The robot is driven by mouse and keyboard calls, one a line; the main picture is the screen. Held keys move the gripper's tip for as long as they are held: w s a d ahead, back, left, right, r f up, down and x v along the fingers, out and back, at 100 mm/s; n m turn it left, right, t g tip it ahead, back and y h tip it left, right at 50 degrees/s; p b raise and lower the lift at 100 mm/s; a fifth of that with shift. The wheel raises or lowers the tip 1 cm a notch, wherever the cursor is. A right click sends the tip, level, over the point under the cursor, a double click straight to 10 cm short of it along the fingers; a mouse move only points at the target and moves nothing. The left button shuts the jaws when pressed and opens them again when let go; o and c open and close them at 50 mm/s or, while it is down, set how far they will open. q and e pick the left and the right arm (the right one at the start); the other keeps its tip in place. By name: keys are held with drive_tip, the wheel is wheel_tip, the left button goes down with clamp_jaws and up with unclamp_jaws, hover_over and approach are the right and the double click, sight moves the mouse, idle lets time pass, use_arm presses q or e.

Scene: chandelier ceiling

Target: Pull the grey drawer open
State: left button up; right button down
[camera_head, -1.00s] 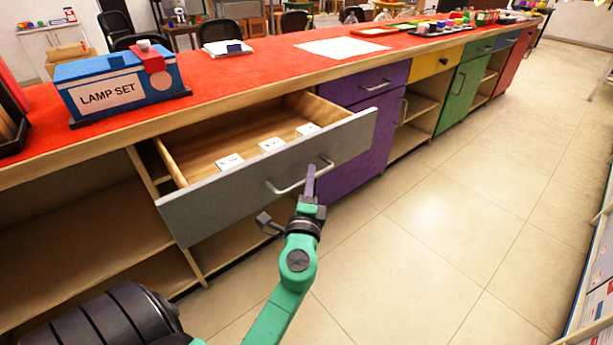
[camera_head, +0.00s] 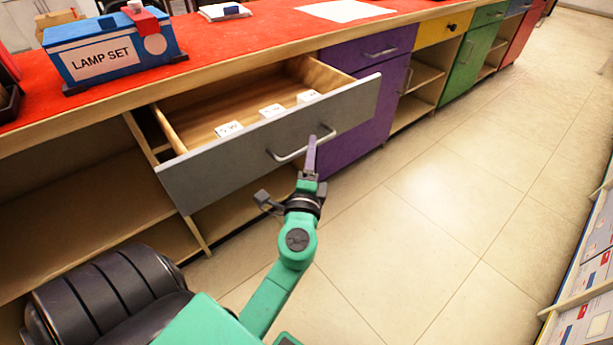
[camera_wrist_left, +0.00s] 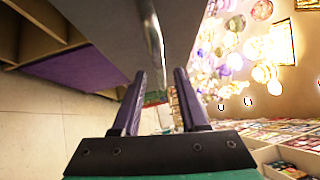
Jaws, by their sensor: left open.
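The grey drawer (camera_head: 230,146) stands pulled out from under the red counter, with its wooden inside showing. Its metal bar handle (camera_head: 290,154) is on the front panel; the bar also shows in the left wrist view (camera_wrist_left: 153,32). My left gripper (camera_head: 312,140) is at the right part of the handle, one finger overlapping the bar in the head view. In the left wrist view my left gripper (camera_wrist_left: 160,72) has its fingers apart, with the bar's line running down between the tips. I cannot tell whether they touch it. My right gripper is not in view.
Small white labelled blocks (camera_head: 271,111) lie in the drawer. A blue lamp set box (camera_head: 104,54) stands on the red counter (camera_head: 225,50). A purple cabinet (camera_head: 366,110) is right of the drawer. Open tiled floor (camera_head: 440,215) lies in front, with a shelf (camera_head: 585,275) at far right.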

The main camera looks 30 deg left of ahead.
use_arm(q)
drive_tip(key=b+v, duration=0.2)
drive_tip(key=v, duration=1)
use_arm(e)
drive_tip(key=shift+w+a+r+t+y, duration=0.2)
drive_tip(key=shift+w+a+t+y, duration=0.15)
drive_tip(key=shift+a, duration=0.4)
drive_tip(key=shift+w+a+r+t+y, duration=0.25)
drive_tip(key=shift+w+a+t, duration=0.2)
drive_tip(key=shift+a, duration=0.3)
use_arm(q)
drive_tip(key=shift+s, duration=0.1)
